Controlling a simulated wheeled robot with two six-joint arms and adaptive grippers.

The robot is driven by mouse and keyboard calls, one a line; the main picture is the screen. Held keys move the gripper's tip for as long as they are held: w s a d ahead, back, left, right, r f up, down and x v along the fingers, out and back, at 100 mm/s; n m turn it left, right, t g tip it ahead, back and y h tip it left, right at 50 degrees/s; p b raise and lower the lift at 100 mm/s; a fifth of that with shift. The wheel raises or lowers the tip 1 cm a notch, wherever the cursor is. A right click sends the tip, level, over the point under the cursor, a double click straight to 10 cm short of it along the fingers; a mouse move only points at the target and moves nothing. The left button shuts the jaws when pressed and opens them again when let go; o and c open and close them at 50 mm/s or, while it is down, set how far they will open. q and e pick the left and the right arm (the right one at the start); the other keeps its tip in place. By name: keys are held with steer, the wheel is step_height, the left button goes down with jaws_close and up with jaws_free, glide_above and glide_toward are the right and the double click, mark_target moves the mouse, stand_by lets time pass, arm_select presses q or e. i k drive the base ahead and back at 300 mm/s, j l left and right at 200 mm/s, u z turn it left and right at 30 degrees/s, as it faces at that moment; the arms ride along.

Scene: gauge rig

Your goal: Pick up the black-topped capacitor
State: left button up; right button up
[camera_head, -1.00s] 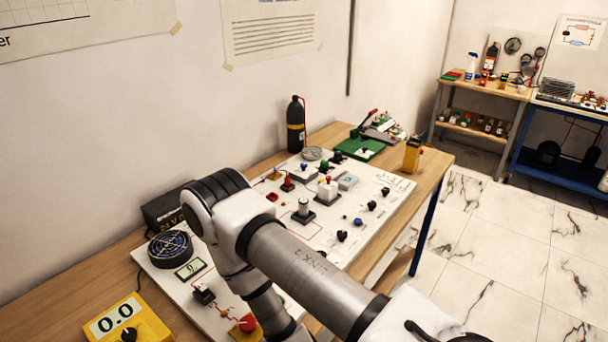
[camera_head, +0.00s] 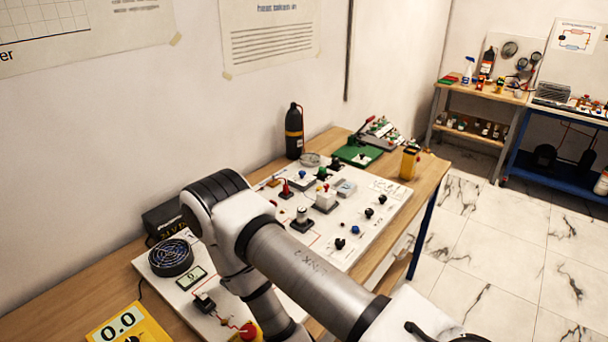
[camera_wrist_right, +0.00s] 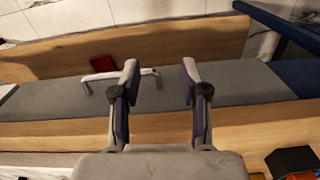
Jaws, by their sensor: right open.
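A small pale cylinder (camera_head: 302,214) stands upright on a dark base on the white board (camera_head: 380,230) in the head view. It may be the capacitor, but its top is too small to tell for sure. My right arm (camera_head: 310,277) crosses the board in front of it, and its gripper is out of sight in the head view. In the right wrist view my right gripper (camera_wrist_right: 159,78) is open with nothing between its fingers. No capacitor shows there. My left gripper is not in view.
A black bottle (camera_head: 294,132) and a green-based press (camera_head: 359,154) stand at the back. A yellow meter (camera_head: 128,325) is at front left, and a black fan (camera_head: 171,257) sits on the board. In the wrist view, a red object (camera_wrist_right: 103,63) lies near a pale handle (camera_wrist_right: 90,83).

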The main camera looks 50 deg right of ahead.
mark_target(301, 212)
steer(key=k+z, duration=0.1)
steer(key=z, duration=0.4)
steer(key=k+z, duration=0.1)
steer(key=z, duration=0.35)
steer(key=k+l+z, duration=0.1)
steer(key=z, duration=0.4)
